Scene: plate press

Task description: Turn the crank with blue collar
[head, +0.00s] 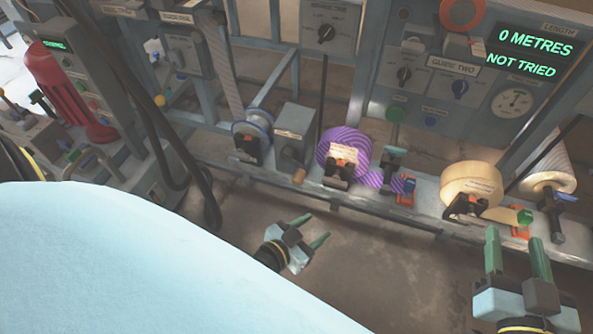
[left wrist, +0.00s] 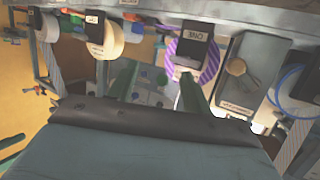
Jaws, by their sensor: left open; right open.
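A blue collar (head: 252,128) sits round the end of a pale roller left of the purple-striped roll; it also shows at the right edge of the left wrist view (left wrist: 290,94). Beside it is a grey box (head: 294,128) with a round wooden knob (head: 299,176), which looks like a crank handle; the knob also shows in the left wrist view (left wrist: 236,67). I cannot tell how the crank joins the collar. My left gripper (head: 310,229) is open and empty, in front of and below the knob, apart from it. My right gripper (head: 515,238) is open and empty at lower right.
The purple-striped roll (head: 343,147) and a cream roll (head: 470,181) stand on the machine's front rail (head: 420,212). A display (head: 533,50) reads "0 METRES, NOT TRIED". Black hoses hang at left. A large pale blue surface fills the lower left. The floor before the rail is clear.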

